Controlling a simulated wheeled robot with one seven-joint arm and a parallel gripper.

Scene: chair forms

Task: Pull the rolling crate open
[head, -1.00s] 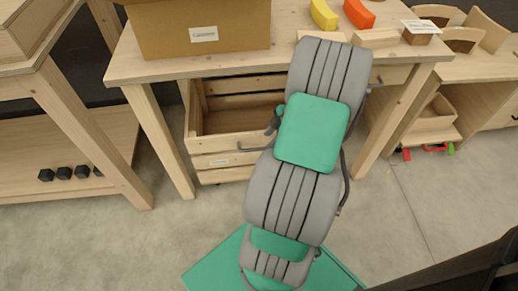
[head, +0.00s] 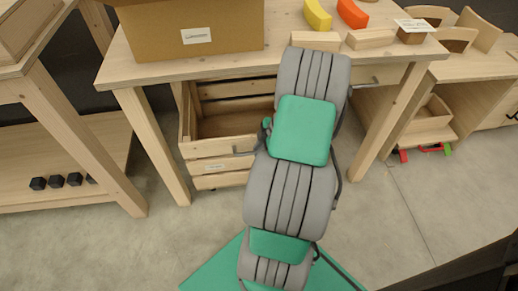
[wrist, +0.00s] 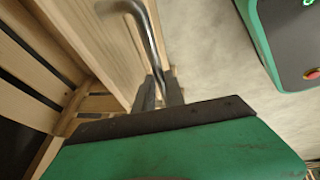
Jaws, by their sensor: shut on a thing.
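The rolling crate (head: 222,166) is a pale wooden slatted box under the workbench, partly pulled out, with its inside showing. Its metal bar handle (head: 243,153) is on the front; my arm hides the handle's right part in the head view. In the wrist view the bent handle (wrist: 153,35) runs down between the two dark fingers of my gripper (wrist: 159,90), beside the crate's wooden front (wrist: 105,40). My gripper is shut on the handle. In the head view it is mostly hidden behind my arm.
The workbench (head: 160,70) stands over the crate, with a leg (head: 150,140) close on the crate's left and another (head: 383,120) to the right. A cardboard box (head: 150,32) and coloured blocks sit on top. The concrete floor (head: 200,225) before the crate is clear.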

